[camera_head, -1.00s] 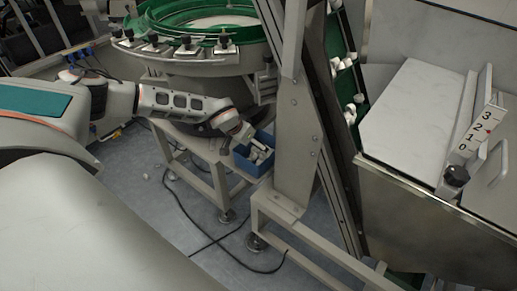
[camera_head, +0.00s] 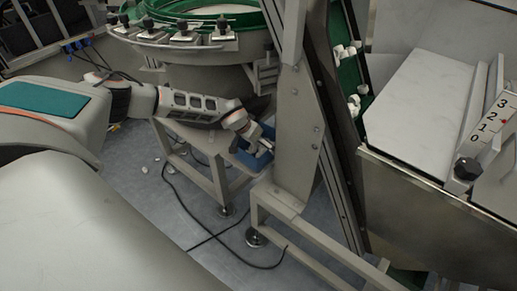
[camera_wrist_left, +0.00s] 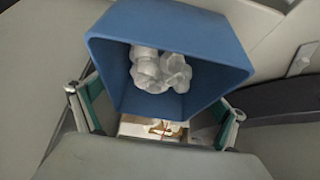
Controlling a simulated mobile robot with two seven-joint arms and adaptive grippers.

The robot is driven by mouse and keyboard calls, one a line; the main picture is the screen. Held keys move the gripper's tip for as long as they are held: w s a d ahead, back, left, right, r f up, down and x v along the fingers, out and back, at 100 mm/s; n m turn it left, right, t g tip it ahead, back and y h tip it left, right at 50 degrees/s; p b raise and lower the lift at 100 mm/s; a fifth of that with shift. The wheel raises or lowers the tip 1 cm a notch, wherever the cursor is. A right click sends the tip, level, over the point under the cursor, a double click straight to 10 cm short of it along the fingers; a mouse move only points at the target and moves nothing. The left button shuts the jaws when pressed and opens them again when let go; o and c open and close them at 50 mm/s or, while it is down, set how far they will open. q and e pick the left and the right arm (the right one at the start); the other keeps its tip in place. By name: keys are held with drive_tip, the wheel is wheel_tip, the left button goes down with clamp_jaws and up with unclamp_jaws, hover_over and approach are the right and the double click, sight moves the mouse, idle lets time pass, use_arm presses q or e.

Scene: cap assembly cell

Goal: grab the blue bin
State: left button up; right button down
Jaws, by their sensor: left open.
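The blue bin (camera_head: 246,161) sits on the light metal frame under the bowl feeder, partly hidden by my left gripper. In the left wrist view, the bin (camera_wrist_left: 112,62) fills the upper middle, with its open mouth facing the camera and several white caps (camera_wrist_left: 158,70) inside. My left gripper (camera_head: 263,150) is at the bin. In the wrist view its open fingers (camera_wrist_left: 155,104) stand at the left and right of the bin's lower part. I cannot tell whether they touch it. My right gripper is not in view.
The green-rimmed bowl feeder (camera_head: 205,50) stands above the bin. A grey upright post (camera_head: 297,120) rises close to the bin's right. A black cable (camera_head: 190,212) and small white pieces lie on the floor. Open floor shows left of the frame.

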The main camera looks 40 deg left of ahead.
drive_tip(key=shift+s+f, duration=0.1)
use_arm(q)
drive_tip(key=shift+f, duration=0.25)
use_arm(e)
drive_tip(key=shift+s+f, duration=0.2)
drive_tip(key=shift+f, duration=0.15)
use_arm(q)
drive_tip(key=c, duration=1.1)
drive_tip(key=shift+c, duration=0.2)
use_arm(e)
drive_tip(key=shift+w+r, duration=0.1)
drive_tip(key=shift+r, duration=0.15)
